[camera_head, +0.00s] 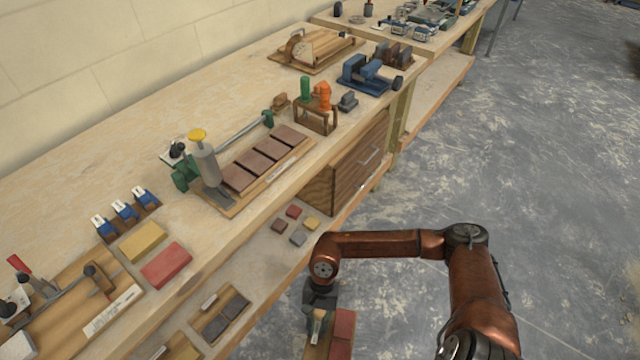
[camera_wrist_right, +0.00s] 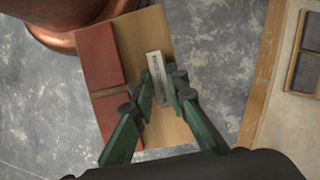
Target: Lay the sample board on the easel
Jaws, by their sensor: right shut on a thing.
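The sample board (camera_wrist_right: 165,45), a light wood panel with two red tiles on one side and a printed label, is in my right gripper (camera_wrist_right: 164,90) in the wrist view. The green fingers are closed on the wood beside the label. In the head view my right gripper (camera_head: 319,312) hangs low in front of the bench, and the board's red tiles (camera_head: 342,328) show at the bottom edge. I cannot identify the easel with certainty. My left gripper is not in view.
The long wooden bench (camera_head: 100,115) carries a tiled panel (camera_head: 262,160), a brown rack (camera_head: 316,118) and two sponge-like blocks (camera_head: 166,265). Its lower shelf (camera_head: 262,262) holds small tiles and another sample board (camera_head: 220,315). The concrete floor (camera_head: 540,150) to the right is clear.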

